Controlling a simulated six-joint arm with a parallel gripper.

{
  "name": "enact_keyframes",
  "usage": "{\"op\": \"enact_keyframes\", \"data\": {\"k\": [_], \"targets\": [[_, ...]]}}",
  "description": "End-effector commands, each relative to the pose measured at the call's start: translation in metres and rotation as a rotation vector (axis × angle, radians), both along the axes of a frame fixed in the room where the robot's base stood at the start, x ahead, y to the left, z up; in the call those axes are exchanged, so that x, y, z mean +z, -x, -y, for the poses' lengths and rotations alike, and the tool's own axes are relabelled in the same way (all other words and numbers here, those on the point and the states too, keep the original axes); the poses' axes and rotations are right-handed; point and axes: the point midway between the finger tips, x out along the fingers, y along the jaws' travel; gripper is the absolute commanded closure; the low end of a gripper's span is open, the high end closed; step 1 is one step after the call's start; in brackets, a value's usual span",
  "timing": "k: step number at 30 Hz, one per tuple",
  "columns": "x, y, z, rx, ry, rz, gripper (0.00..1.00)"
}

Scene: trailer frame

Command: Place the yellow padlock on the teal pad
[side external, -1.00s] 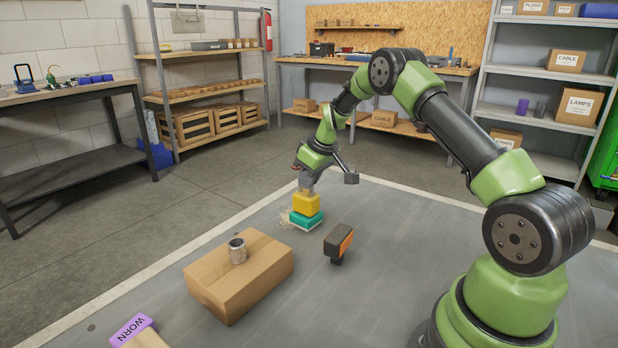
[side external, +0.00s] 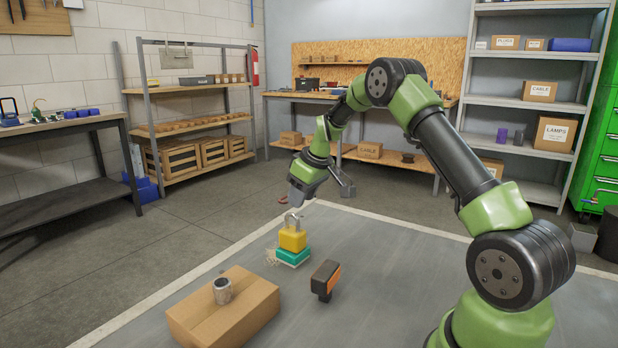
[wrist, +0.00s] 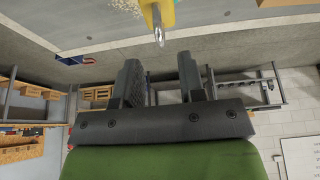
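The yellow padlock (side external: 292,239) stands upright on the teal pad (side external: 293,256), its grey shackle pointing up. My gripper (side external: 296,203) is just above the shackle and looks apart from the padlock. In the wrist view my gripper (wrist: 160,82) has its two dark fingers spread with an empty gap between them. The padlock's shackle and a bit of its yellow body (wrist: 158,20) show at the top edge of the wrist view, beyond the fingertips. The pad is partly hidden beneath the padlock.
A cardboard box (side external: 222,312) with a metal cylinder (side external: 222,290) on it stands at the front left. An orange and black device (side external: 325,280) stands right of the pad. Open grey surface lies farther right. Shelves and workbenches line the walls.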

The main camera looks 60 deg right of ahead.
Motion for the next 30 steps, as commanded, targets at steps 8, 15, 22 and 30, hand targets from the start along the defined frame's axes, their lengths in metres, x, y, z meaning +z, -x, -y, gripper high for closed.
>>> {"op": "enact_keyframes", "data": {"k": [8,15,22,30], "targets": [[0.048,0.02,0.0,-0.002,0.001,0.002,0.63],[0.075,0.028,-0.016,-0.009,-0.007,0.013,0.63],[0.137,0.065,-0.096,-0.079,-0.063,0.079,0.63],[0.173,0.155,-0.183,-0.175,-0.186,0.159,0.63]]}}
